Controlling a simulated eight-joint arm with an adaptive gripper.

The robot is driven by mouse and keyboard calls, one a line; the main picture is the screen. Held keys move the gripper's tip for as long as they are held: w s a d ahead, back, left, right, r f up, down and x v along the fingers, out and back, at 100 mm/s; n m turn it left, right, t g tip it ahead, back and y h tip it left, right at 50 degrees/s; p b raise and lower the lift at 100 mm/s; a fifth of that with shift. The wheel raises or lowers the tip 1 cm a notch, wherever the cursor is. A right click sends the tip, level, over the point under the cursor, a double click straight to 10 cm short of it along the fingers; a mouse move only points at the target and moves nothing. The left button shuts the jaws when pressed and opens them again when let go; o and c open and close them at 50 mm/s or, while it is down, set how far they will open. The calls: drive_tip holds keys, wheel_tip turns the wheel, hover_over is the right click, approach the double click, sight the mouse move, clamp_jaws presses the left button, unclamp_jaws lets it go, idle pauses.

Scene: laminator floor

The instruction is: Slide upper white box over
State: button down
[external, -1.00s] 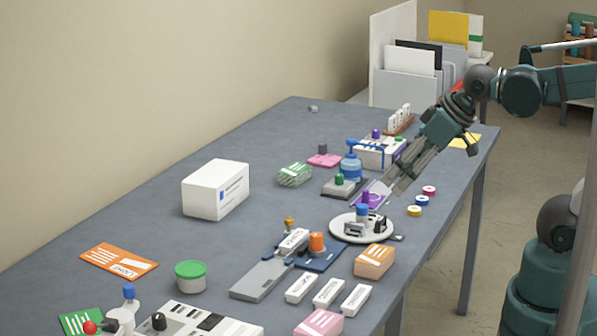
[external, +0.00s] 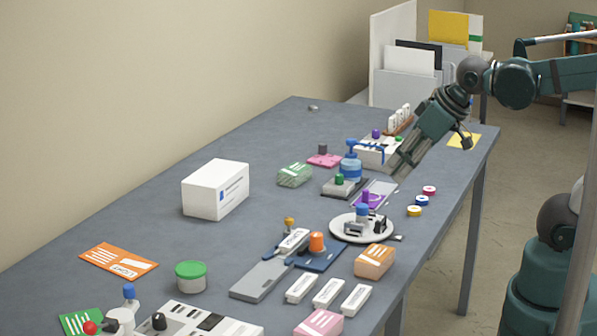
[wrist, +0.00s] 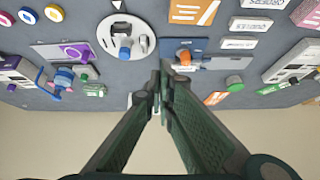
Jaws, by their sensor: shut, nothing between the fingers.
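A smaller white box (external: 380,153) with blue strips and coloured knobs stands farther up the table; I cannot tell which box the task means. My gripper (external: 398,170) is shut and empty, beside the smaller box on its lower right side in the picture. In the wrist view my fingers (wrist: 163,82) meet in the middle, and the large box is not clearly visible.
Coloured rings (external: 421,200) lie by the right edge. The table (external: 130,222) is clear around the large box.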

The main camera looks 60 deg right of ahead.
drive_tip(key=w+d+r+m+g+p, duration=0.1)
drive_tip(key=w+d+r+m+p, duration=0.15)
drive_tip(key=w, duration=0.75)
drive_tip(key=w+d+r+m+g+p, duration=0.1)
drive_tip(key=w+d+r+m+p, duration=0.2)
drive_tip(key=w, duration=0.7)
drive_tip(key=w+d+r+m+g+p, duration=0.1)
drive_tip(key=w+d+r+m+g, duration=0.2)
drive_tip(key=w, duration=0.8)
drive_tip(key=w+d+f+m+g+p, duration=0.1)
drive_tip(key=w+d+f+m, duration=0.3)
drive_tip(key=w+d+f, duration=0.4)
drive_tip(key=w+d+f+m+g+p, duration=0.1)
drive_tip(key=w+d+f+m+p, duration=0.3)
drive_tip(key=w+d+f, duration=0.4)
drive_tip(key=w+f+m, duration=0.1)
drive_tip(key=w+f, duration=0.1)
drive_tip(key=w, duration=0.4)
drive_tip(key=shift+w, duration=0.3)
drive_tip(key=shift+f, duration=0.2)
